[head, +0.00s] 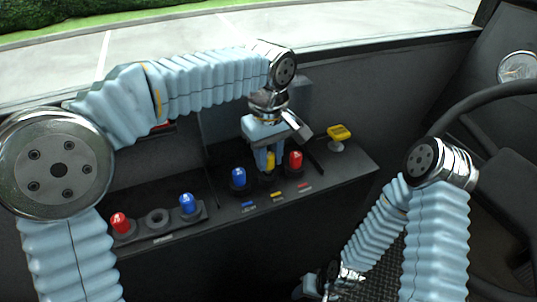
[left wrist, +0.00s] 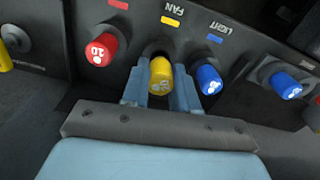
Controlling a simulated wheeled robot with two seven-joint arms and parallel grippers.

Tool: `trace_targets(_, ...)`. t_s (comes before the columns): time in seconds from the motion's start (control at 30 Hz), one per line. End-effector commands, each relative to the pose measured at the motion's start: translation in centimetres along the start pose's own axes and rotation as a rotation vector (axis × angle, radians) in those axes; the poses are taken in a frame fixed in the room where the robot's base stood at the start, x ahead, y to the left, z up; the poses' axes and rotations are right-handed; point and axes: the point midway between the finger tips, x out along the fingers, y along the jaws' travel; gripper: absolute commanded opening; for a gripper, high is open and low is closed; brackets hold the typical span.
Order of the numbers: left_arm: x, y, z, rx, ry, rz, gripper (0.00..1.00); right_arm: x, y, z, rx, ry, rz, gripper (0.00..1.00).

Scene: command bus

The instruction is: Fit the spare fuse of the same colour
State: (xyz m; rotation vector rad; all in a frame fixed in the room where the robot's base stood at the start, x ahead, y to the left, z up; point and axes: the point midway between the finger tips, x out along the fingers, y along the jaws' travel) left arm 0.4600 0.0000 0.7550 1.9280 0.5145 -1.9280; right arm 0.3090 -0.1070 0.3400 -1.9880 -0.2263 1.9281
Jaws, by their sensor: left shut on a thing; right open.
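My left gripper (head: 268,162) is shut on a yellow fuse (head: 270,161), at the middle position of the fuse panel. In the left wrist view, the yellow fuse (left wrist: 160,76) sits between both fingers, in front of the dark socket by the yellow FAN mark (left wrist: 171,21). I cannot tell how deep it sits. A red fuse (head: 295,160) and a blue fuse (head: 239,178) stand either side of it. The spare rack (head: 158,236) holds a red fuse (head: 120,223) and a blue fuse (head: 187,203) around an empty middle holder (head: 157,217). My right gripper (head: 320,284) is open, low down.
A yellow-topped knob (head: 339,132) stands on the ledge to the right of the panel. A steering wheel (head: 480,105) is at the right.

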Motion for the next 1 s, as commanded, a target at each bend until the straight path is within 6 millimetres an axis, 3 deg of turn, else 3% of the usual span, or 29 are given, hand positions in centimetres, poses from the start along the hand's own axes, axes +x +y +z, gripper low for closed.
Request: trace_targets(1.0, 2.2, 0.0, 0.0, 0.000, 0.000, -0.001, 0.00, 1.4, 0.5, 0.0, 0.000, 0.000, 0.000, 0.43)
